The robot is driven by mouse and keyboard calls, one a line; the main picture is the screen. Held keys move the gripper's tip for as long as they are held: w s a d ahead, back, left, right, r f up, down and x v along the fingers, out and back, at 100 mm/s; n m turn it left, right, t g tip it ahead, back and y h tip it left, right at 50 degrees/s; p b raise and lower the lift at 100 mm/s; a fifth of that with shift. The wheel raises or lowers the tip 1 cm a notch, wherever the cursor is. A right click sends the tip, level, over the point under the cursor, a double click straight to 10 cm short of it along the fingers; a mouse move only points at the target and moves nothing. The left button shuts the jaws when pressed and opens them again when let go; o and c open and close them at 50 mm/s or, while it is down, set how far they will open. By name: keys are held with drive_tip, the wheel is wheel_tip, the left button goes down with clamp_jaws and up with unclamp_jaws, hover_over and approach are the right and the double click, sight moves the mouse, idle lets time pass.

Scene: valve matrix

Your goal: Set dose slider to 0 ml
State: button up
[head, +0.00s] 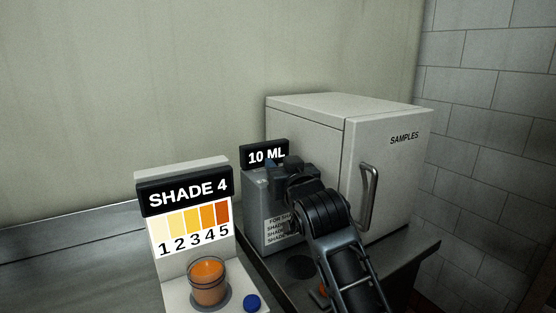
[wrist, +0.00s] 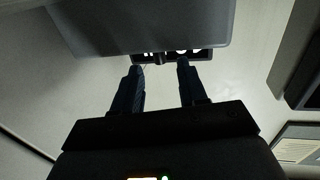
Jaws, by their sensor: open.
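The grey dosing unit (head: 256,205) stands on the dark bench, with a black display (head: 265,153) on top reading 10 ML. I cannot make out the dose slider; my arm covers much of the unit's top and right side. My gripper (wrist: 159,67) is open, its two dark fingers apart, with nothing visible between them. In the wrist view the fingertips point toward a black strip with white marks (wrist: 180,54), at the edge of a large grey surface. I cannot tell whether they touch it.
A SHADE 4 display (head: 188,193) with a colour scale stands left of the unit. An orange-filled cup (head: 208,282) and blue button (head: 252,303) are in front of it. A white SAMPLES cabinet (head: 390,180) with a vertical handle (head: 368,195) stands close behind and right of my arm.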

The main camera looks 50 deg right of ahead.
drive_tip(key=shift+x, duration=1.1)
clamp_jaws()
drive_tip(key=shift+a, duration=0.1)
